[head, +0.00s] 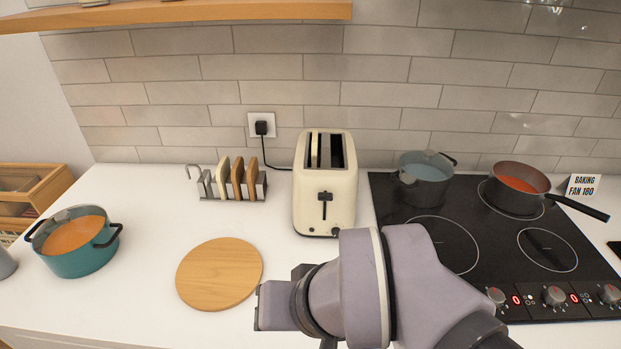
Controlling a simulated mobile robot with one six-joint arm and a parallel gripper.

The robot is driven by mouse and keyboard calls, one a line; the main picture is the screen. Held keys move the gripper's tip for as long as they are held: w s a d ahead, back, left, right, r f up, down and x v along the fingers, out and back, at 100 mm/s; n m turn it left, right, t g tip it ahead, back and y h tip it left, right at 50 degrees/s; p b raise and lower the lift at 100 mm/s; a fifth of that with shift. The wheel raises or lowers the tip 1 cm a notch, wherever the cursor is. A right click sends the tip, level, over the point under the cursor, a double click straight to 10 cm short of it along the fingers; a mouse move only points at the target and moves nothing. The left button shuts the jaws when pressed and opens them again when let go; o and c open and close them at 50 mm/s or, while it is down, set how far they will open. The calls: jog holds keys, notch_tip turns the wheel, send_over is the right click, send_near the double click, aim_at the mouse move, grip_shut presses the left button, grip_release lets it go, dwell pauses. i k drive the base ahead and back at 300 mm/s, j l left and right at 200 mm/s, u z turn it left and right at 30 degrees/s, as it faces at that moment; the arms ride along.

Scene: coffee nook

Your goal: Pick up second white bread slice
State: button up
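A metal toast rack (233,196) stands on the white counter at the back left. It holds several slices upright: a pale slice (222,176) at the left and browner slices (238,177) to its right. A cream toaster (325,190) stands right of the rack; a pale strip shows in its left slot, but I cannot tell whether it is bread. My gripper (272,306) is low in the picture, in front of the toaster and beside the round wooden board (219,274). It is apart from the rack. Its fingers are hidden, so its opening does not show.
A teal pot (82,262) of orange food stands at the left. The black hob (460,285) at the right carries a grey pot (424,186) and a pan (517,201) of red sauce. A wooden shelf (180,11) overhangs the back. Counter between board and rack is clear.

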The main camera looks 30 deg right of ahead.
aim_at(223, 169)
jog(key=i+j, duration=0.15)
jog(key=j, duration=0.25)
jog(key=i+j, duration=0.15)
jog(key=j, duration=0.2)
jog(key=i+j, duration=0.15)
jog(key=j, duration=0.25)
jog(key=i+j, duration=0.15)
jog(key=j, duration=0.2)
jog(key=i+j, duration=0.2)
jog(key=j, duration=0.2)
jog(key=i+j, duration=0.15)
jog(key=j, duration=0.25)
